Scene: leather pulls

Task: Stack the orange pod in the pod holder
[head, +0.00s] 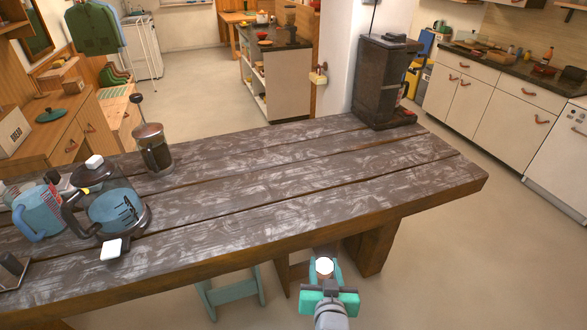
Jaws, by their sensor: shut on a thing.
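My gripper (326,284), with teal fingers, is at the bottom of the head view, in front of the wooden table's near edge. It is shut on a small round thing with a white top (324,265), likely the pod. Its sides are mostly hidden by the fingers, so I cannot confirm an orange colour. I cannot make out a pod holder with certainty. A dark coffee machine (385,82) stands at the table's far right end.
The table (290,185) is bare across its middle and right. At its left stand a French press (153,152), a glass kettle (112,208) and a blue jug (40,212). A teal stool (232,293) is below the near edge.

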